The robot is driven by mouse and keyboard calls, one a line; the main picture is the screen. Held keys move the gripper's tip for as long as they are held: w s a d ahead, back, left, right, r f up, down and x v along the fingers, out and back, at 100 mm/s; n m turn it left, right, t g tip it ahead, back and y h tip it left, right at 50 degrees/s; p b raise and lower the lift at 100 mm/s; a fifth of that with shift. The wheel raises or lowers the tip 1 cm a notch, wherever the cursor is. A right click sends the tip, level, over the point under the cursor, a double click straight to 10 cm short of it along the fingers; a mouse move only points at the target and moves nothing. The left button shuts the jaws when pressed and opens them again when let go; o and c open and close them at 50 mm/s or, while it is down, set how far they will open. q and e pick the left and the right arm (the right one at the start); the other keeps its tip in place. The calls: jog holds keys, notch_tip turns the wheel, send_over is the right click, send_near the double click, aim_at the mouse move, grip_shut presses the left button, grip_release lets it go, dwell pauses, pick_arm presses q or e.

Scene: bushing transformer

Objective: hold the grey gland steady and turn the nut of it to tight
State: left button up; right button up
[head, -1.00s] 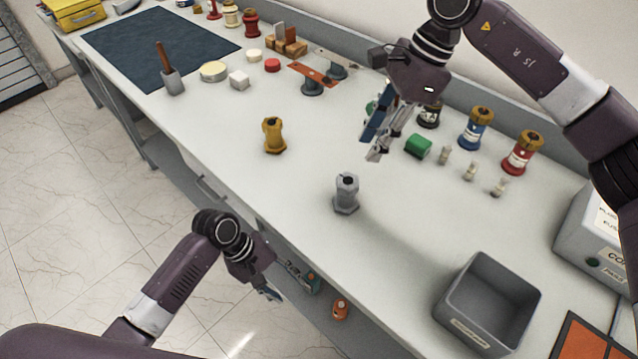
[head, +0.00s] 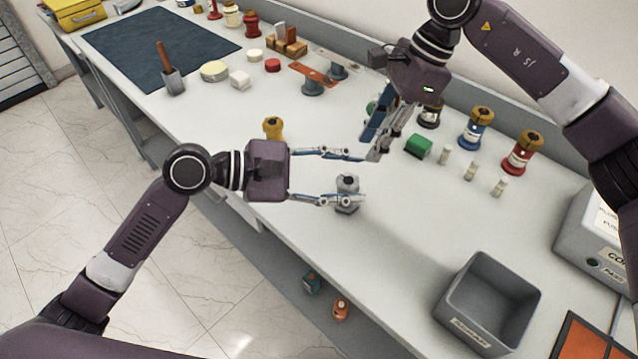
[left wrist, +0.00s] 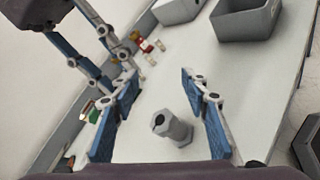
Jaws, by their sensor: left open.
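The grey gland (head: 347,182) stands upright on the bench, a hexagonal body with a dark hole in its top. It also shows in the left wrist view (left wrist: 174,128), between my left fingers and nearer the right-hand one. My left gripper (head: 358,178) is open, its fingers spread on either side of the gland. In the head view the near finger crosses in front of the gland's lower part; I cannot tell whether it touches. My right gripper (head: 370,148) hangs above the bench behind the gland, pointing down, its fingers apart and empty. It also shows in the left wrist view (left wrist: 114,70).
A brass-coloured gland (head: 273,126) stands behind my left gripper, partly hidden. A green block (head: 418,147), small pale fittings (head: 471,171) and blue (head: 476,128) and red (head: 521,152) bushings stand at the back right. A grey bin (head: 466,335) sits at the front right.

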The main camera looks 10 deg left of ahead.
aim_at(337, 187)
pick_arm(q)
jog(key=w+a+r+n+t, duration=0.3)
jog(key=w+r+n+t, duration=0.1)
jog(key=w, duration=0.2)
jog(key=f+n+g, duration=0.1)
jog(key=f, duration=0.3)
jog(key=s+a+f+n+g, duration=0.1)
jog(key=f, duration=0.3)
jog(key=s+a+f+n+g+y, duration=0.1)
jog(key=f, duration=0.2)
jog(key=shift+f+n, duration=0.4)
jog(key=shift+w+d+f, duration=0.15)
jog(key=shift+d+f, duration=0.25)
jog(key=x, duration=1)
jog(key=shift+d+f, duration=0.2)
jog(key=shift+d, duration=0.1)
grip_shut()
